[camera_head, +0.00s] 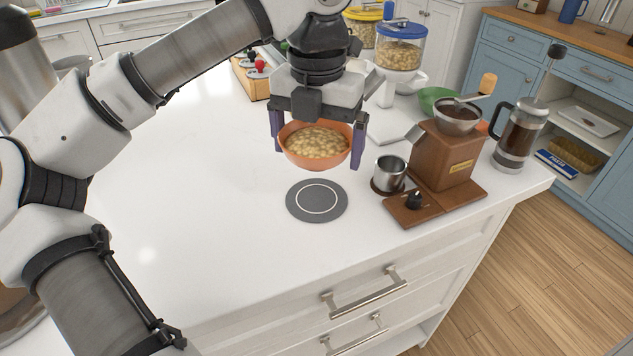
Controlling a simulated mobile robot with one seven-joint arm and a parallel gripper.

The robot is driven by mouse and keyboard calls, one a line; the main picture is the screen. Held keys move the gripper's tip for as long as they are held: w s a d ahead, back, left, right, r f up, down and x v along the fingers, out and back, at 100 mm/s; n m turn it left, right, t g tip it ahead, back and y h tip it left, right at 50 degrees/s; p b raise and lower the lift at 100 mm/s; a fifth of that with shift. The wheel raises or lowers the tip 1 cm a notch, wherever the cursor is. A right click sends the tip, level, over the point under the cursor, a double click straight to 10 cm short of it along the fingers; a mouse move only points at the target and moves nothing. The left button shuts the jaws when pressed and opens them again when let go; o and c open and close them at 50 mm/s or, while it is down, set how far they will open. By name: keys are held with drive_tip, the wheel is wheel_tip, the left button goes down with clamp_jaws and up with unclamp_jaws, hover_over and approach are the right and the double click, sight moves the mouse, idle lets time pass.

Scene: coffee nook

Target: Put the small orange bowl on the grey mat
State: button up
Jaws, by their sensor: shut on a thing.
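The small orange bowl (313,162) holds light brown pieces that look like nuts or cereal. My gripper (317,150) is shut on the bowl, with one finger at its left side and one at its right side. The bowl looks level and appears to be held above the white counter. The round grey mat (295,201) with a white ring lies flat on the counter, just below and in front of the bowl in the picture. Nothing rests on the mat. The bowl's underside is hidden.
A wooden coffee grinder (445,160) stands right of the mat, with a metal cup (390,173) beside it. A French press (519,137) stands farther right near the edge. Dispensers (400,50) and a green bowl (436,100) are behind. The counter (200,190) left of the mat is clear.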

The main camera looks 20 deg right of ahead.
sight(316, 199)
drive_tip(key=shift+f, duration=3.85)
drive_tip(key=shift+f, duration=0.1)
drive_tip(key=o, duration=0.8)
drive_tip(key=shift+f, duration=0.1)
drive_tip(key=shift+c, duration=0.2)
drive_tip(key=shift+o, duration=0.3)
drive_tip(key=shift+r, duration=0.25)
wheel_tip(316, 199, up, 12)
